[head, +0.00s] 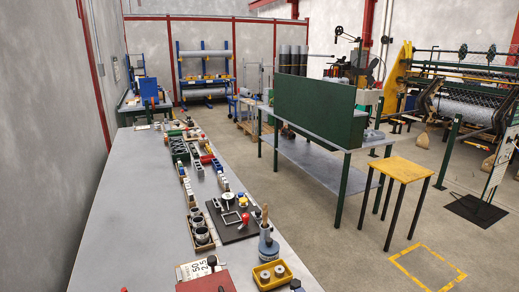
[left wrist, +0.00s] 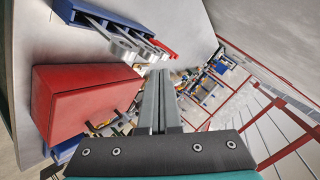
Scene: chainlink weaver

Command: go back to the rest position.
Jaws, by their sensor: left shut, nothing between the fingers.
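My left gripper (left wrist: 157,78) shows in the left wrist view, its two grey fingers together and nothing between them. It points past a red box (left wrist: 85,100) on the left and a blue tray (left wrist: 118,22) holding metal tools. The fingertips appear close to the ends of those tools; I cannot tell whether they touch. Neither gripper shows in the head view, and my right gripper is in no view.
A long grey bench (head: 115,220) runs ahead, its left part mostly bare. Along its right side are a black board (head: 238,231), a yellow bin (head: 284,281) and small parts. A yellow-topped stool (head: 402,168) and a green-legged table (head: 340,134) stand on the right.

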